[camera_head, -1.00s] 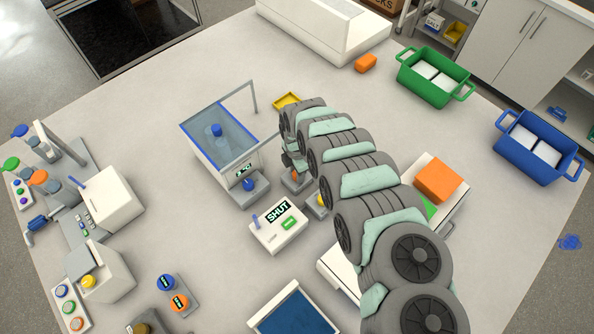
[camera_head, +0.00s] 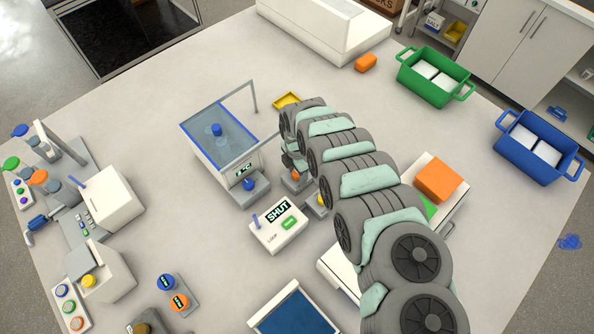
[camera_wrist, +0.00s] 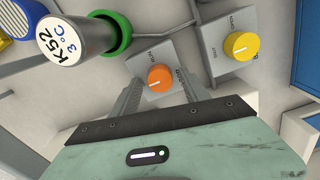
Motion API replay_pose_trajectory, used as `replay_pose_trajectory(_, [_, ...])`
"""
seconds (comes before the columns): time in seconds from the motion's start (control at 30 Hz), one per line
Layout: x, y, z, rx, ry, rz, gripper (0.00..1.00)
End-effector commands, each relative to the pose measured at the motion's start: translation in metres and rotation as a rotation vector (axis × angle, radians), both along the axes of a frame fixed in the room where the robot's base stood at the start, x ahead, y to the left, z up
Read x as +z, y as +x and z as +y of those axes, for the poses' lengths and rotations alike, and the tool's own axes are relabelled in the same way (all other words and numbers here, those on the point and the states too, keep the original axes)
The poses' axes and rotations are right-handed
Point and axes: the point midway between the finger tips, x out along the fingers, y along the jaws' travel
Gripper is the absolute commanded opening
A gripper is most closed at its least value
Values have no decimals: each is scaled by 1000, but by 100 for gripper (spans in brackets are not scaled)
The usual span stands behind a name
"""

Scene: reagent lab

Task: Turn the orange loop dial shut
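The orange dial (camera_wrist: 160,78) sits on a light grey block in the wrist view, with a white pointer mark on its face. My gripper (camera_wrist: 160,85) has its two fingers apart on either side of the dial, with a visible gap at each side. In the head view the orange dial (camera_head: 295,175) is small and partly hidden by my arm, and the fingers cannot be made out clearly. A white box with a "SHUT" sign (camera_head: 279,212) and a green light stands in front of it.
A yellow dial (camera_wrist: 241,46) on its own block is close on the right. A cylinder labelled "K52 3°C" (camera_wrist: 68,40) by a green ring (camera_wrist: 119,34) stands close on the left. A blue-rimmed water tank (camera_head: 208,165) is left of my arm in the head view.

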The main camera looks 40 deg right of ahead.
Motion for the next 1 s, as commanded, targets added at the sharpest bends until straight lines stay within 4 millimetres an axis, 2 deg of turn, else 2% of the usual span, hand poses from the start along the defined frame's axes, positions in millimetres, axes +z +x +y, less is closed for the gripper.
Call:
replay_pose_trajectory(0.27, [2, 0, 0, -1, 0, 0, 54])
replay_pose_trajectory(0.43, [13, 1, -1, 1, -1, -2, 54])
replay_pose_trajectory(1.0, [93, 0, -2, 0, -3, 0, 54])
